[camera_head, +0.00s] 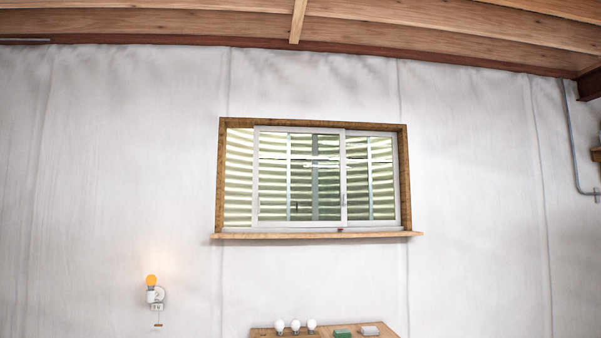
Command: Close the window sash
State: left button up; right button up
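A sliding window with a brown wooden frame (221,180) is set in the white wall ahead. Its white-framed sash (344,180) stands away from the left side of the frame, with an open gap (239,180) between them. The sash overlaps the right-hand pane (370,180). A small dark mark, perhaps a handle, shows low on the sash glass (296,207). Neither of my grippers is in view.
A wooden sill (316,236) juts out under the window. Below it, a wooden surface (263,332) holds three white bulbs (295,326), a green block (342,333) and a pale block (369,330). A lit lamp (152,288) is on the wall at left.

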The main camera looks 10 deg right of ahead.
aim_at(255, 200)
jog(key=i+z, duration=0.1)
jog(key=i, duration=2.5)
